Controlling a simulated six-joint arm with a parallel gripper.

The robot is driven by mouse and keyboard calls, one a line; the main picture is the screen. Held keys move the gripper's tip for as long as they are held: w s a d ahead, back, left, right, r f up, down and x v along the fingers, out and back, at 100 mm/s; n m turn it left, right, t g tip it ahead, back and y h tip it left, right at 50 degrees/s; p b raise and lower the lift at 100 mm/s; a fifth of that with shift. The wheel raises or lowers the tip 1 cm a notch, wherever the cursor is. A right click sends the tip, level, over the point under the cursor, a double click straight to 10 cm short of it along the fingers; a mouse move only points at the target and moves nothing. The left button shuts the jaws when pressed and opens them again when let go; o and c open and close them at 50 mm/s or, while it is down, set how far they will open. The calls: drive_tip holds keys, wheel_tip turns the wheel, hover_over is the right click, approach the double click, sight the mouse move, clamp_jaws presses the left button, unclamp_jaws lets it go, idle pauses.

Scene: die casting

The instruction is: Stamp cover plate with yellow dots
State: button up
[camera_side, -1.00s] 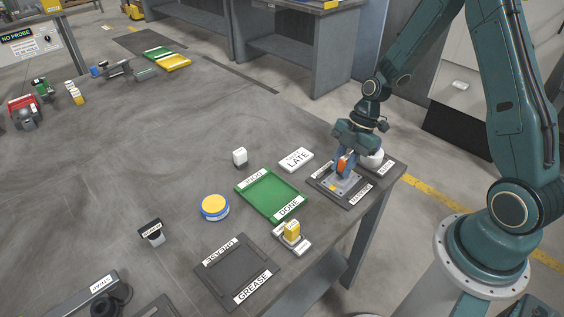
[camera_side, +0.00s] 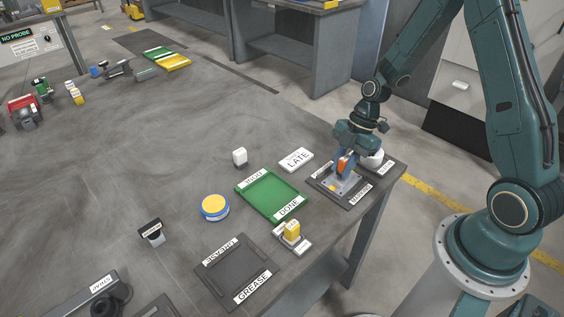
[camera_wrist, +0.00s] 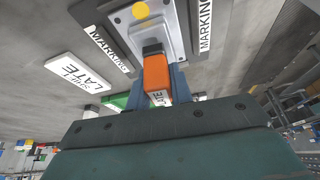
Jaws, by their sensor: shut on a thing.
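A grey cover plate (camera_side: 346,186) lies on the dark marking mat (camera_side: 325,183) at the table's right corner. It carries a yellow dot, clear in the wrist view (camera_wrist: 140,10). My gripper (camera_side: 345,168) is directly above it, shut on an orange block (camera_wrist: 156,76) that stands at the plate. The block's lettered end faces the wrist camera; I cannot tell whether it is fixed to the plate. A yellow-topped block (camera_side: 292,229) stands in a small labelled holder. A round blue pad with a yellow top (camera_side: 215,206) sits left of the green tray.
The green DONE tray (camera_side: 242,189) is empty. A grey GREASE tray (camera_side: 236,270) lies in front. The table's left middle is clear.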

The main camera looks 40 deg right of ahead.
drive_tip(key=shift+f, duration=0.45)
idle(1.6)
drive_tip(key=shift+r, duration=3.55)
